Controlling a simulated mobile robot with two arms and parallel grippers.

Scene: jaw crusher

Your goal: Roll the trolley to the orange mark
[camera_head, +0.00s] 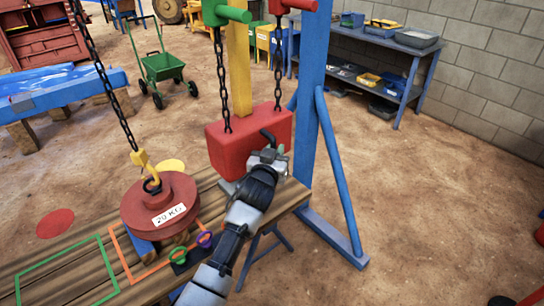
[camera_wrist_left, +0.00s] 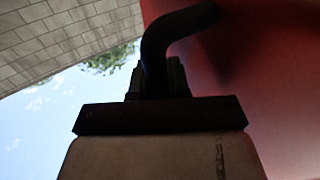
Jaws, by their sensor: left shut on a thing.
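A red 20 KG weight (camera_head: 160,207) hangs on a yellow hook and chain over the wooden bench. An orange outline (camera_head: 122,252) is marked on the bench, partly hidden by the weight. No overhead trolley shows. My right gripper is not in view.
A blue post (camera_head: 312,90) with a slanted brace stands right of the block. A green cart (camera_head: 161,68) and blue shelves (camera_head: 365,60) stand behind. The right floor is mostly clear.

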